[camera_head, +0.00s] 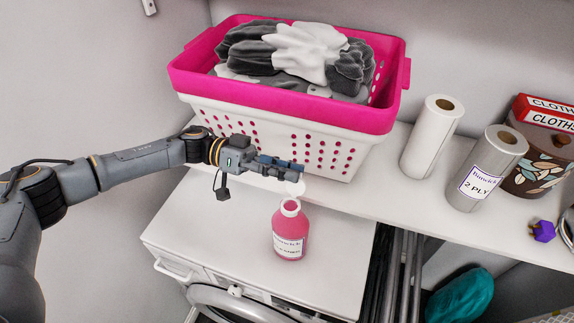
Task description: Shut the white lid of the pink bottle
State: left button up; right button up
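The pink bottle (290,237) stands upright on the white dryer top, with a label on its front. Its white lid (296,188) is open, tipped up behind the round white neck, and the mouth shows. My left gripper (298,170) comes in from the left, just above and behind the raised lid. Its fingers lie close together in this view, pointing right; whether they are shut or touch the lid I cannot tell. Nothing shows held in them. My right gripper is out of view.
A pink and white laundry basket (290,112) full of clothes stands on the shelf behind my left gripper. Paper rolls (432,137) and a patterned canister (541,165) stand to the right. The dryer top (200,222) is clear left of the bottle.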

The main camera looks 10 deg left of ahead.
pick_arm(q)
jog(key=shift+c, duration=1.1)
jog(key=shift+s, duration=0.1)
jog(key=c, duration=0.3)
grip_shut()
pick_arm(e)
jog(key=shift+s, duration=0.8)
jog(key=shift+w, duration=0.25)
pick_arm(q)
jog(key=shift+s+a+r+m+b, duration=0.15)
jog(key=shift+s+m, duration=0.3)
jog(key=shift+m, duration=0.7)
jog(key=shift+s+r+m+b, duration=0.15)
jog(key=shift+s+m, duration=0.3)
jog(key=shift+m, duration=0.75)
jog(key=shift+s+a+r+m+b, duration=0.1)
jog(key=shift+s+m+b, duration=0.25)
jog(key=shift+m, duration=0.8)
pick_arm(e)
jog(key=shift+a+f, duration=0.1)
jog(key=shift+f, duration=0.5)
pick_arm(q)
jog(key=shift+s, duration=0.15)
